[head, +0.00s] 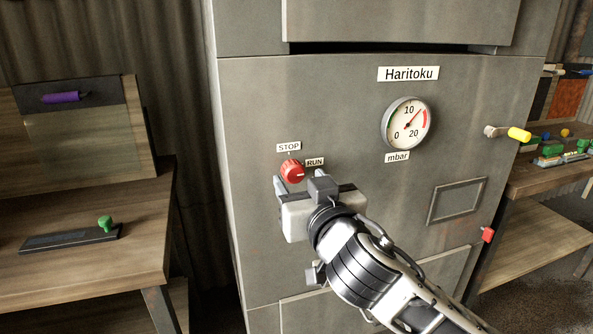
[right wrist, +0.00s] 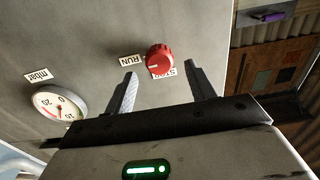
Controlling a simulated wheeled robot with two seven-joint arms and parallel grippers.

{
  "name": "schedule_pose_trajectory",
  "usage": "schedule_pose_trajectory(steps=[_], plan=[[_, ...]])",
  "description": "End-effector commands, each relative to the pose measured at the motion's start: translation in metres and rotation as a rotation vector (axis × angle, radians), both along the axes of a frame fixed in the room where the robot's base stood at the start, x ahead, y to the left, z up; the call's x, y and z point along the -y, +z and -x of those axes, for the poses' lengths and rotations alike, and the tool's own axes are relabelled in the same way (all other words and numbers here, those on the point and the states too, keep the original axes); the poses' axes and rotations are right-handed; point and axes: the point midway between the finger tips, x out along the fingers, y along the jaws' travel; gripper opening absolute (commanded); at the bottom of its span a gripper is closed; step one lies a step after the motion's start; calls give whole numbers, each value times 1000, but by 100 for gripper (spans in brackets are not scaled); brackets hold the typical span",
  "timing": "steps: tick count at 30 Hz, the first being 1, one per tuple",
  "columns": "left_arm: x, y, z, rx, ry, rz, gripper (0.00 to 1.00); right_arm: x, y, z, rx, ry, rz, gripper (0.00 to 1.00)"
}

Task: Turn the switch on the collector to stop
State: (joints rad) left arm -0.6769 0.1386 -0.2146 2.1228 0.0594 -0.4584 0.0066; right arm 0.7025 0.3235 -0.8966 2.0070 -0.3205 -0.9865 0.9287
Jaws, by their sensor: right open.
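The collector (head: 330,110) is a large grey metal cabinet. Its switch is a red round knob (head: 291,171) on the front, with a STOP label (head: 288,147) above it and a RUN label (head: 315,162) to its right. The white mark on the knob points toward RUN. The knob also shows in the right wrist view (right wrist: 159,58), where it partly covers the STOP label. My right gripper (head: 299,181) is open and empty, just in front of the knob. In the right wrist view its fingers (right wrist: 160,76) stand apart, one toward each side of the knob.
A round mbar gauge (head: 406,124) and a yellow-handled lever (head: 518,134) are on the cabinet to the right. A wooden bench (head: 80,265) with a green-knobbed bar (head: 75,239) stands at the left. Another bench (head: 535,176) with small parts is at the right.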

Motion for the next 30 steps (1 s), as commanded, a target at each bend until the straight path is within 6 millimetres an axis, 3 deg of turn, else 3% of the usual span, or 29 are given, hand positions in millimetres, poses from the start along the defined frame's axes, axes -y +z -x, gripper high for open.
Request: schedule_pose_trajectory(steps=[7,18,23,30], plan=[[-1,-3,2,-11,-2,-8,36,-9,0,-28,0,0,0,55],[-1,-2,2,-9,-5,-11,36,-11,0,-33,-1,0,0,55],[-1,-1,2,-7,-5,-10,36,-11,0,-33,-1,0,0,11],[0,1,2,-6,-6,-9,36,-11,0,-33,2,0,8,11]])
